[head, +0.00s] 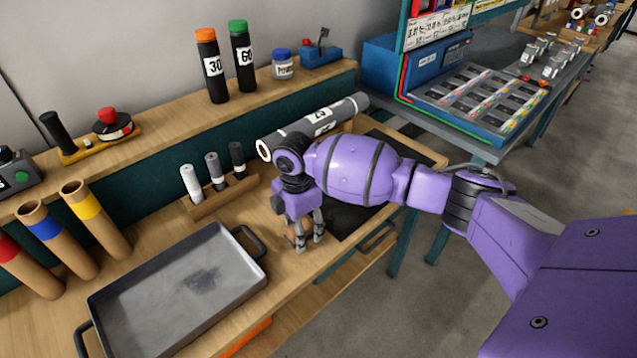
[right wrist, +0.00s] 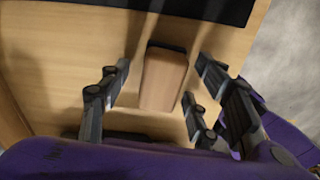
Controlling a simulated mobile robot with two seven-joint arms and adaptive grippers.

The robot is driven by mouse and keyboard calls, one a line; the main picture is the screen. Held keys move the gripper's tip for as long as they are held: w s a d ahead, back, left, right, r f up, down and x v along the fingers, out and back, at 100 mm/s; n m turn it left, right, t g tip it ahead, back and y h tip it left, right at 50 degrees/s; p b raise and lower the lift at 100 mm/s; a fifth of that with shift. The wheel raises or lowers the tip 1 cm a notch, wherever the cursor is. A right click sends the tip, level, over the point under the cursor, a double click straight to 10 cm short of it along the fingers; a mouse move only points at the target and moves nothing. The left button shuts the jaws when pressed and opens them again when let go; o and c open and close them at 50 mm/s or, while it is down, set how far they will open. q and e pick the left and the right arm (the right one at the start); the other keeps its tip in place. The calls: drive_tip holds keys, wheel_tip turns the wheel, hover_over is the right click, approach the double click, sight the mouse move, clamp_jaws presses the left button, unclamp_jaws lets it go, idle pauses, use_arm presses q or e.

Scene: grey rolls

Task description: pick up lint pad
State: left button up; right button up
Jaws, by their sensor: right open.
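The lint pad appears to be a tan wooden block with a dark layer along one end and edge; in the right wrist view this block (right wrist: 164,78) lies on the wooden bench. My right gripper (right wrist: 160,88) is open, with its fingers on both sides of the block, apart from it. In the head view my right gripper (head: 307,246) points down at the bench, right of the grey tray. There the block is mostly hidden behind the fingers. My left gripper is not in view.
A grey tray (head: 125,290) with a dark smudge and black handles lies to the left. A small rack (head: 222,196) of rolls stands behind. A big grey roll (head: 315,122) and a black mat (head: 350,218) are close to my arm.

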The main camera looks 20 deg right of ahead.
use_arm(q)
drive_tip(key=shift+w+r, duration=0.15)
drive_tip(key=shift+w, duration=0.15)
use_arm(e)
drive_tip(key=c, duration=1.3)
drive_tip(key=shift+o, duration=0.2)
drive_tip(key=shift+w+r, duration=0.1)
drive_tip(key=shift+r, duration=0.55)
drive_tip(key=r, duration=0.2)
drive_tip(key=shift+s+a+r, duration=0.15)
drive_tip(key=shift+s+r, duration=0.2)
use_arm(q)
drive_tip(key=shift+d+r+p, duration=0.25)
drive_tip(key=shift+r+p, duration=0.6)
drive_tip(key=shift+p, duration=0.2)
use_arm(e)
drive_tip(key=s+a+r, duration=0.4)
drive_tip(key=s+r, duration=0.4)
drive_tip(key=s, duration=0.4)
drive_tip(key=shift+s+a+r, duration=0.15)
drive_tip(key=shift+s+r, duration=0.25)
